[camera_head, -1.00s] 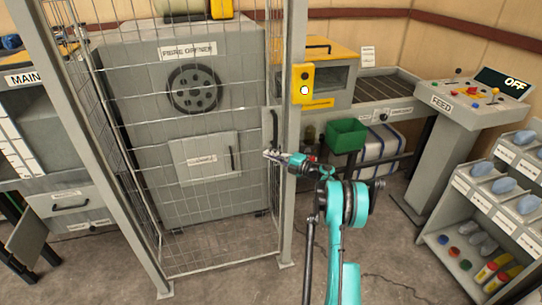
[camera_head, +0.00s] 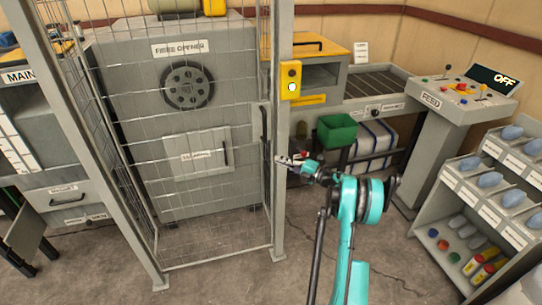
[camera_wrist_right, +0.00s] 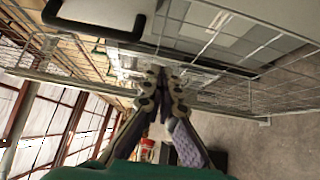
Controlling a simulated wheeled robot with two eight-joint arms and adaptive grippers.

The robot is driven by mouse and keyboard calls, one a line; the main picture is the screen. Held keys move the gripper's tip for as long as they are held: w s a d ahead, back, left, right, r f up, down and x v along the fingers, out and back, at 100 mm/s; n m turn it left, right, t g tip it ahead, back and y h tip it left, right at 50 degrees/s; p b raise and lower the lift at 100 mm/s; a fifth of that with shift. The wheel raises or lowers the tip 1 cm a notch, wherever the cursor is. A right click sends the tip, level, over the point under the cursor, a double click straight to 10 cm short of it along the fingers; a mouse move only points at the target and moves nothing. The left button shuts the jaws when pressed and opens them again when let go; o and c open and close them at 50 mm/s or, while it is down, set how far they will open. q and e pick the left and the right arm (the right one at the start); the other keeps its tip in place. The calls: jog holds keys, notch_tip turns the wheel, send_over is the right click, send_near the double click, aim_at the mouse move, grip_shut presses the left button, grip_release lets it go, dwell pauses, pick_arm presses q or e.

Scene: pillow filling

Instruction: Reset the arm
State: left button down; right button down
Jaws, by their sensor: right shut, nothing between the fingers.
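My right arm, teal and black, reaches up from the bottom of the head view. Its gripper (camera_head: 282,159) is in front of the cage post, beside the cage door's handle (camera_head: 264,132). In the right wrist view the gripper's fingers (camera_wrist_right: 163,82) are together with nothing between them. The wire cage door (camera_head: 205,150) stands before the grey fibre opener (camera_head: 200,100). The black handle (camera_wrist_right: 100,22) also shows at the top left of the wrist view, apart from the fingers. My left gripper is not in view.
A yellow box with a lit white button (camera_head: 291,80) is on the post. A green bin (camera_head: 337,130), the FEED console (camera_head: 450,105) reading OFF, and a rack of blue items (camera_head: 490,180) stand to the right. Open floor (camera_head: 400,262) lies between them and my arm.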

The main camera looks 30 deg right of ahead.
jog(key=shift+s+d, duration=0.35)
jog(key=shift+s, duration=0.3)
jog(key=w+a+r+m+t+h, duration=0.2)
jog(key=r+m, duration=0.1)
jog(key=r, duration=0.6)
jog(key=w+a+r+m+t+h, duration=0.2)
jog(key=r+m+h, duration=0.1)
jog(key=r, duration=0.6)
jog(key=s+a+r+m+g+h, duration=0.1)
jog(key=s+a+r+m+h, duration=0.35)
jog(key=r+m+h, duration=0.5)
jog(key=s+a+f+m+g+y, duration=0.2)
jog(key=s+a+f+g, duration=0.2)
jog(key=s+a+f, duration=0.3)
jog(key=s+a+f+m+g+y, duration=0.2)
jog(key=s+a+f, duration=0.5)
jog(key=s, duration=0.7)
jog(key=s+a+f+m+g+y, duration=0.2)
jog(key=s+a+f+m+g, duration=0.2)
jog(key=s+a, duration=0.7)
notch_tip(320, 180, down, 3)
jog(key=shift+f+g+y, duration=0.2)
jog(key=shift+g+y, duration=0.15)
jog(key=shift+g, duration=0.75)
